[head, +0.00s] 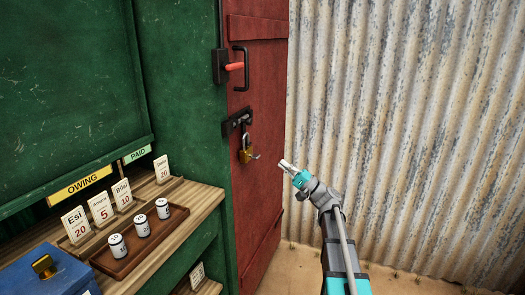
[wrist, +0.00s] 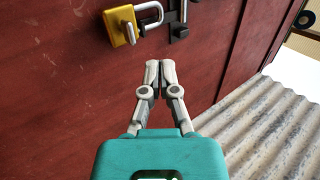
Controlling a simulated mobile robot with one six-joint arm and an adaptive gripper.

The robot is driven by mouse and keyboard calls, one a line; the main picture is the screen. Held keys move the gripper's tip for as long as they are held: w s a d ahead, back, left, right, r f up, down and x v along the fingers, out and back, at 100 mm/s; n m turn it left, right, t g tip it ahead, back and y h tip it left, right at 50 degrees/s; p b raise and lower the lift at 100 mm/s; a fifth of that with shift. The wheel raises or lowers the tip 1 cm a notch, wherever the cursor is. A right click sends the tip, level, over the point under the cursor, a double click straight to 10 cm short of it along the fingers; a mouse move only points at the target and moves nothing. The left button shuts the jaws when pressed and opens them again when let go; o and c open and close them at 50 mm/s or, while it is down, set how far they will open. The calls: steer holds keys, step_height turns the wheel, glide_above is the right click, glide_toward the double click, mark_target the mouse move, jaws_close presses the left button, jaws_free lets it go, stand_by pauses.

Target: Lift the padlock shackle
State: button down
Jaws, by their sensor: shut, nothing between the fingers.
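The brass padlock (head: 246,155) hangs at the dark hasp (head: 237,121) on the red door. In the wrist view, its yellow body (wrist: 118,26) is at the top, with the pale U-shaped shackle (wrist: 149,14) reaching right to the hasp (wrist: 177,20). A small silvery piece, perhaps a key, sticks out of the body. I cannot tell whether the shackle is latched. My gripper (head: 284,163) is to the right of and slightly below the padlock, apart from it. In the wrist view, its fingers (wrist: 160,66) are together and empty, below the shackle.
A black handle and red-ended bolt (head: 235,66) are above the hasp on the red door (head: 262,180). A wooden counter (head: 190,200) with cards, a tray of white pieces and a blue box (head: 50,275) stands left. Corrugated metal wall (head: 420,120) lies right.

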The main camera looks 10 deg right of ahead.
mark_target(247, 135)
steer(key=p+x, duration=0.6)
steer(key=x, duration=0.6)
steer(key=shift+w+a+p, duration=0.1)
steer(key=shift+p, duration=0.3)
steer(key=shift+p+x, duration=0.4)
steer(key=shift+x, duration=0.45)
step_height(247, 135, up, 3)
steer(key=p, duration=0.3)
steer(key=shift+r, duration=0.2)
steer(key=shift+f, duration=0.1)
